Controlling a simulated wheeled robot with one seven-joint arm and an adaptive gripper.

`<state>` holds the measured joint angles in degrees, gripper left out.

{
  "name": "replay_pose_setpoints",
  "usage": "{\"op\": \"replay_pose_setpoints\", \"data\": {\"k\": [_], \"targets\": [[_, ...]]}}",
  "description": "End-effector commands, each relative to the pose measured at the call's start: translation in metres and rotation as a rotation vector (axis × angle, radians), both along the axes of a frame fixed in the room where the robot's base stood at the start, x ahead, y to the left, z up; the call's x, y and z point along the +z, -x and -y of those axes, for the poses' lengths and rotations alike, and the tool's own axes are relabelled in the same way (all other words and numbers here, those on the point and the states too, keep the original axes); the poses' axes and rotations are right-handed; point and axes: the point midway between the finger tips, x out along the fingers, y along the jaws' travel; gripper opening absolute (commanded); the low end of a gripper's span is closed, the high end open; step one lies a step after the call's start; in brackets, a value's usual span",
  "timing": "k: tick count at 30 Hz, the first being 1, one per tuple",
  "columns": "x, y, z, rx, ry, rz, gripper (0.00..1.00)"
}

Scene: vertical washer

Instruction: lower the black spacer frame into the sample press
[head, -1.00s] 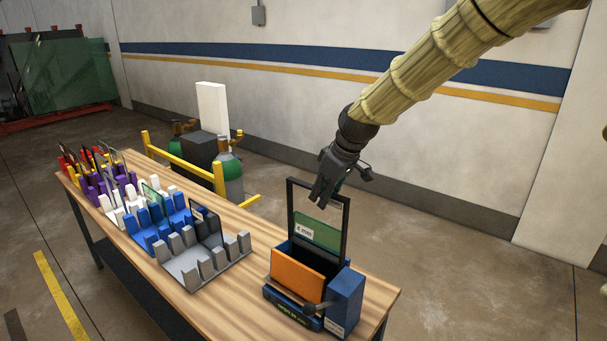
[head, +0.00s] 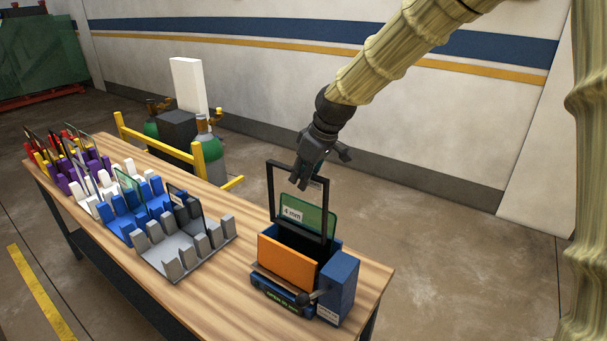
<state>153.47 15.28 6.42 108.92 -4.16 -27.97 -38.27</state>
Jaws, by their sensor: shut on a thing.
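The black spacer frame (head: 270,190) is a thin upright rectangle held above the sample press. My gripper (head: 300,183) is shut on the frame near its top bar. The sample press (head: 340,285) is blue with an orange front plate (head: 287,262) and a dark slot behind that plate. A green glass panel (head: 315,218) with a "4 mm" label stands upright in the press. It shows through the frame and sticks out past its right side. The frame's lower bar is close over the slot; whether it touches anything is unclear.
Left on the wooden table (head: 222,290) are a grey rack (head: 168,262), a blue rack (head: 125,228) and several other coloured racks with upright panels. Gas cylinders (head: 209,152) and a yellow rail (head: 160,143) stand behind.

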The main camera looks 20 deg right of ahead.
Motion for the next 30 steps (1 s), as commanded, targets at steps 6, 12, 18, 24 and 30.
{"op": "replay_pose_setpoints", "data": {"k": [6,12,18,24,30], "targets": [[-0.014,0.001,0.001,-0.002,0.000,0.000,0.00],[-0.026,0.001,0.001,-0.002,-0.001,0.000,0.00],[-0.038,0.001,0.001,-0.002,0.000,0.001,0.00],[-0.050,0.001,0.001,-0.002,-0.001,0.000,0.00],[-0.061,0.001,0.001,-0.002,0.000,0.001,0.00]]}}
